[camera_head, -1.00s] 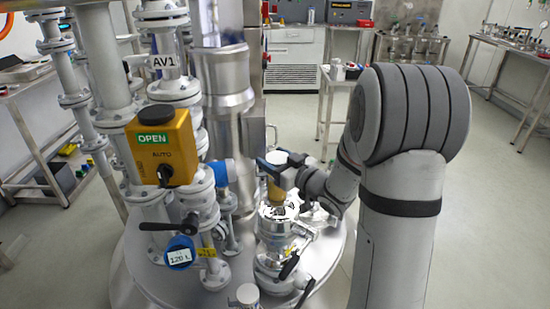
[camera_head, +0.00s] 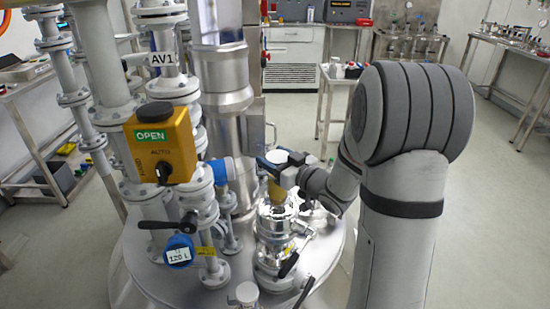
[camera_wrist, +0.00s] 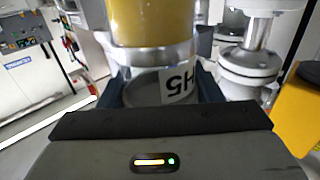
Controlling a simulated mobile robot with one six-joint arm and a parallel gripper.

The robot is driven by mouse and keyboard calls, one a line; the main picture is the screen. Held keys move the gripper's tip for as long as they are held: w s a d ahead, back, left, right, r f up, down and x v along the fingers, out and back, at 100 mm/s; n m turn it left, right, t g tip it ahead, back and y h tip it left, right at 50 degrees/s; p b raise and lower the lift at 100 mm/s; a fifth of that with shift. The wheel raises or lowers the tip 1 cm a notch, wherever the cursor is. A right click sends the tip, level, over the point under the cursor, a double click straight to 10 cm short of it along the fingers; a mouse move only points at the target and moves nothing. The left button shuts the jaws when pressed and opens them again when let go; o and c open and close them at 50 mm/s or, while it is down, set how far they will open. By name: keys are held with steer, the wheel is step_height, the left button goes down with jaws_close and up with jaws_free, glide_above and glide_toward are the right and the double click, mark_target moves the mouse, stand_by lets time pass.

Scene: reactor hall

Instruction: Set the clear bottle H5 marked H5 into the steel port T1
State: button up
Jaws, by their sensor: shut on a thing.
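The bottle H5 (camera_wrist: 155,25) is between my gripper's fingers. In the wrist view its upper part is amber-yellow, and a clear band below carries a white label reading H5 upside down. In the head view the bottle's amber part (camera_head: 276,191) shows just under my gripper (camera_head: 279,160), which is shut on it. The bottle looks about upright. Directly below is a shiny steel port (camera_head: 276,222) on the vessel lid, likely T1; no T1 mark is readable. I cannot tell whether the bottle's lower end touches the port or is in it.
The round steel lid (camera_head: 217,285) carries pipes and flanged valves. The yellow actuator box (camera_head: 160,143) and a blue gauge (camera_head: 179,250) stand to the left. A tall steel column (camera_head: 225,110) rises close behind my gripper. Clamp handles (camera_head: 289,265) crowd the port's front.

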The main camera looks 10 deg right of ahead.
steer(key=shift+f+b, duration=1.65)
steer(key=shift+f, duration=0.1)
steer(key=shift+f+b, duration=0.6)
steer(key=shift+b, duration=0.25)
stand_by(1.2)
steer(key=o, duration=1.7)
steer(key=v, duration=0.8)
